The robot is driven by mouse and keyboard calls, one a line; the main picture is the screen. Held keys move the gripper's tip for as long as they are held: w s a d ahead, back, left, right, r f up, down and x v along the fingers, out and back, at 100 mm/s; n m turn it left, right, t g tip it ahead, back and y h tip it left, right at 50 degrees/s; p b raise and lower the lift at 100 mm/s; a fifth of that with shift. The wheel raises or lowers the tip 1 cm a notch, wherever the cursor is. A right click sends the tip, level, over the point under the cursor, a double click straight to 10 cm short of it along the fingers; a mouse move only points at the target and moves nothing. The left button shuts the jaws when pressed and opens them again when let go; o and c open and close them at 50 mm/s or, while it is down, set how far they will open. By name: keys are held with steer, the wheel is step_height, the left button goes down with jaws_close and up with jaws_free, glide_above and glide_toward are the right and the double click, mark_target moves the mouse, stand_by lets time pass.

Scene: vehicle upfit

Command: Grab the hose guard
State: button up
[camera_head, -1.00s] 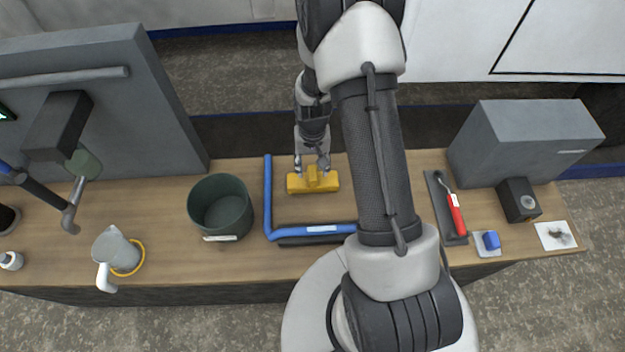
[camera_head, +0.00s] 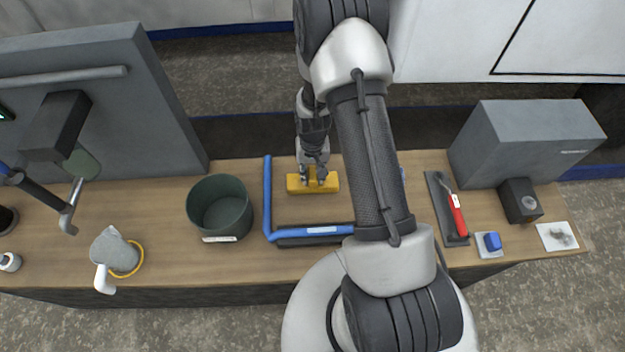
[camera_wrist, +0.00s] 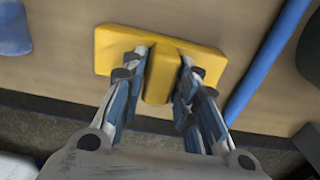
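The hose guard is a yellow block (camera_head: 331,184) with a raised ridge across its middle. It lies flat on the wooden bench, inside the corner of the blue pipe. In the wrist view the yellow block (camera_wrist: 112,52) fills the upper middle. My gripper (camera_head: 313,181) points down over it. In the wrist view my gripper (camera_wrist: 164,62) has one finger along each side of the ridge, close against it. The fingers are drawn in to about the ridge's width. The fingertips' lower ends are partly hidden.
The blue L-shaped pipe (camera_head: 268,200) runs left of and in front of the block. A dark green bucket (camera_head: 220,209) stands farther left. A red-handled trowel (camera_head: 457,215) and a grey box (camera_head: 525,140) are at right. Bare bench lies between pipe and block.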

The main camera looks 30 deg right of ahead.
jaws_close()
steer(key=shift+r, duration=0.1)
